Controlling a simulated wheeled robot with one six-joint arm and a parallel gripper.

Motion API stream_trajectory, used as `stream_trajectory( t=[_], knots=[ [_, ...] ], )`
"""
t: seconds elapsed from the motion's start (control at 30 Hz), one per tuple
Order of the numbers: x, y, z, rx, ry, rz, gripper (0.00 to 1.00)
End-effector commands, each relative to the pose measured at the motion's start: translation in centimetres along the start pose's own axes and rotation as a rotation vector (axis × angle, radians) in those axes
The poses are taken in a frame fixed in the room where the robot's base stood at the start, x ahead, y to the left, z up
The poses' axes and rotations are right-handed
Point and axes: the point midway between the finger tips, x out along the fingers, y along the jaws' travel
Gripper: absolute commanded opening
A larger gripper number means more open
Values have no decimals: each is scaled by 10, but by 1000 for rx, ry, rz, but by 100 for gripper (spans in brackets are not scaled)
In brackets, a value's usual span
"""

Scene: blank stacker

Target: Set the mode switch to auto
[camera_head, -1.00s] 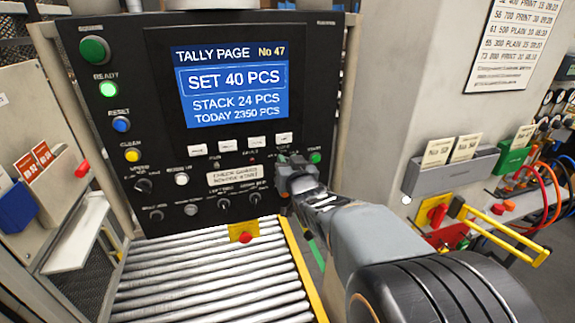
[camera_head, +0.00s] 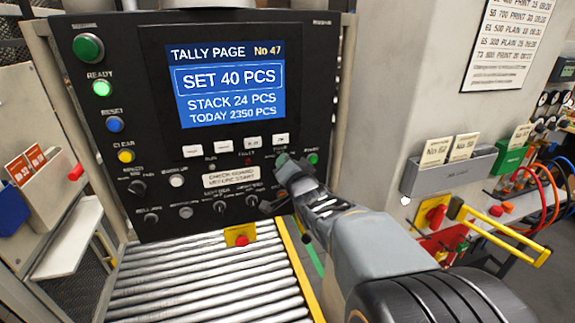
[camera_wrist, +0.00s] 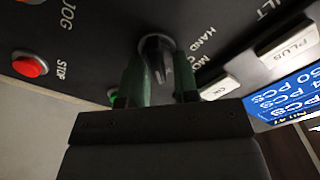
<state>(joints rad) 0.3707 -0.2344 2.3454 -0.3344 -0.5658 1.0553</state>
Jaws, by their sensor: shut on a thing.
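The mode switch (camera_wrist: 157,46) is a dark rotary knob on the black control panel (camera_head: 215,30). In the wrist view it sits between the two green fingers of my gripper (camera_wrist: 158,70). The fingers are shut on it from both sides. Beside the knob the word HAND and part of the word MODE are readable; an AUTO label cannot be made out. In the head view my gripper (camera_head: 284,163) is at the right side of the panel and covers the switch. The knob's pointer direction is hard to tell.
A red stop button (camera_wrist: 30,64) and white keys, including PLUS (camera_wrist: 288,43), lie near the switch. The screen (camera_head: 228,85) shows the tally page. A roller conveyor (camera_head: 200,280) runs below the panel. A grey card holder (camera_head: 450,172) is on the right wall.

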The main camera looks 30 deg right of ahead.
Motion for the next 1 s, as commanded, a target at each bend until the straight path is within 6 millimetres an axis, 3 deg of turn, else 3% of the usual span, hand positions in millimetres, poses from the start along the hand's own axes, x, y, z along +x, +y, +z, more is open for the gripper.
stream_trajectory(
  t=[0.57,0.6,0.67,1.0],
  knots=[
    [0,1,1,32,-1,1,4],
    [0,1,1,32,-1,1,30],
    [0,1,1,32,-1,1,36],
    [-2,0,1,31,-1,-1,37]
  ],
)
